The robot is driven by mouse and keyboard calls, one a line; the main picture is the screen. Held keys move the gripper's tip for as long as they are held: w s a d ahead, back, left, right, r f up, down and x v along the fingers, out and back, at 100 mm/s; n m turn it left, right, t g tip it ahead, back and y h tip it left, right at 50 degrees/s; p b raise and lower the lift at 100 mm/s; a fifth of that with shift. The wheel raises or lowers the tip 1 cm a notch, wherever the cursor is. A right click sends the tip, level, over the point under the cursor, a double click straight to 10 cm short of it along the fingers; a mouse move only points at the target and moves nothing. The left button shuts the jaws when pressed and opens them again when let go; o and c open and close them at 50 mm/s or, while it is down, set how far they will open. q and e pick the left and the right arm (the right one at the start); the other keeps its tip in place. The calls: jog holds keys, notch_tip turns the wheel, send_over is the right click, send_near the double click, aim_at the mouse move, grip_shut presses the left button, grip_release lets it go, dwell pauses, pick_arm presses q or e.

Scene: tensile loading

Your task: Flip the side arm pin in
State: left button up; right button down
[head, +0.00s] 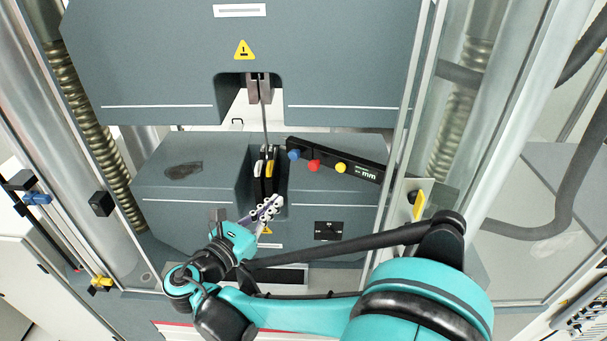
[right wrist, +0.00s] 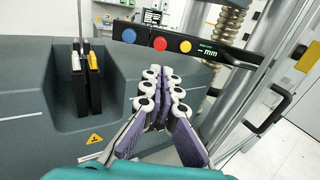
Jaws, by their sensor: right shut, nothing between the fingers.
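The black side arm (head: 364,171) carries a blue, a red and a yellow round knob and an "mm" display. It extends to the right from beside the lower clamp (head: 257,168), and it also shows at the top of the right wrist view (right wrist: 222,55). I cannot tell which part is its pin. My right gripper (head: 267,208) is shut and empty, in front of the lower clamp and below the side arm's left end. In the right wrist view its fingertips (right wrist: 163,85) are right of the lower clamp (right wrist: 87,75), apart from the knobs. My left gripper is not in view.
A thin upright strip (head: 265,125) runs between the upper clamp (head: 259,88) and the lower clamp. Clear guard panels and metal columns flank the machine. A yellow-handled latch (head: 418,205) is on the right frame. Grey machine blocks flank the lower clamp.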

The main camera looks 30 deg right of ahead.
aim_at(312, 167)
jog(key=b+x, duration=0.1)
jog(key=x, duration=1.2)
jog(key=shift+d+f+b, duration=0.1)
jog(key=shift+b, duration=0.2)
jog(key=shift+w+d, duration=0.25)
jog(key=shift+d, duration=0.1)
jog(key=shift+x, duration=1.05)
jog(key=shift+a, duration=0.1)
